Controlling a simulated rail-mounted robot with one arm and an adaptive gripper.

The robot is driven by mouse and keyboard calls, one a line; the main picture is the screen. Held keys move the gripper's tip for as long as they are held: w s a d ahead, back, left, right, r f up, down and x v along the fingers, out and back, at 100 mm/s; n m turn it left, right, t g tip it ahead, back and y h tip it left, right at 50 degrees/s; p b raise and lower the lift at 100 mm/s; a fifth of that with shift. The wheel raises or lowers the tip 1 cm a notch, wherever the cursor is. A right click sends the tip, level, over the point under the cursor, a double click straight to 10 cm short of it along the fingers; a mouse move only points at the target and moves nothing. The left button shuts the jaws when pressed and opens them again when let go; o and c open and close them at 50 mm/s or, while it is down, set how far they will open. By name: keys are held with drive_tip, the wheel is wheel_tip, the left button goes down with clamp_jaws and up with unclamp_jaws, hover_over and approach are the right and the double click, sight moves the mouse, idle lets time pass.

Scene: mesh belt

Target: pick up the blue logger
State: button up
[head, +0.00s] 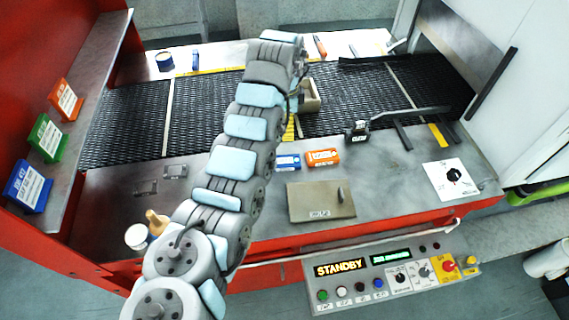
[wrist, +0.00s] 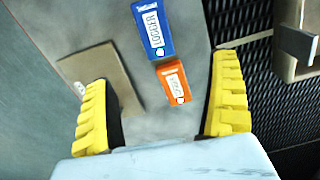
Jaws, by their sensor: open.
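The blue logger (head: 287,161) lies flat on the grey bench in front of the mesh belt. In the wrist view the blue logger (wrist: 156,30) is at the top centre, beyond the fingertips. An orange logger (head: 323,157) lies close beside it; in the wrist view this orange logger (wrist: 174,84) sits between my yellow fingers, below them in depth. My gripper (wrist: 163,68) is open and empty above the bench. In the head view my arm hides most of the gripper.
A brown plate (head: 320,201) lies near the bench's front edge. A black clamp-like device (head: 358,129) is to the right. Coloured cards lean on the left shelf (head: 74,117).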

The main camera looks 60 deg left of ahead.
approach(284, 161)
drive_tip(key=f, duration=0.3)
drive_tip(key=w+f, duration=0.1)
drive_tip(key=f, duration=0.1)
drive_tip(key=shift+a+p, duration=0.3)
drive_tip(key=shift+p, duration=0.05)
drive_tip(key=f, duration=0.4)
drive_tip(key=shift+s+d+f, duration=0.2)
drive_tip(key=shift+s+d, duration=0.15)
drive_tip(key=shift+a+f, duration=0.1)
drive_tip(key=shift+f, duration=0.35)
drive_tip(key=c, duration=1.3)
drive_tip(key=shift+c, duration=0.2)
drive_tip(key=shift+r, duration=0.15)
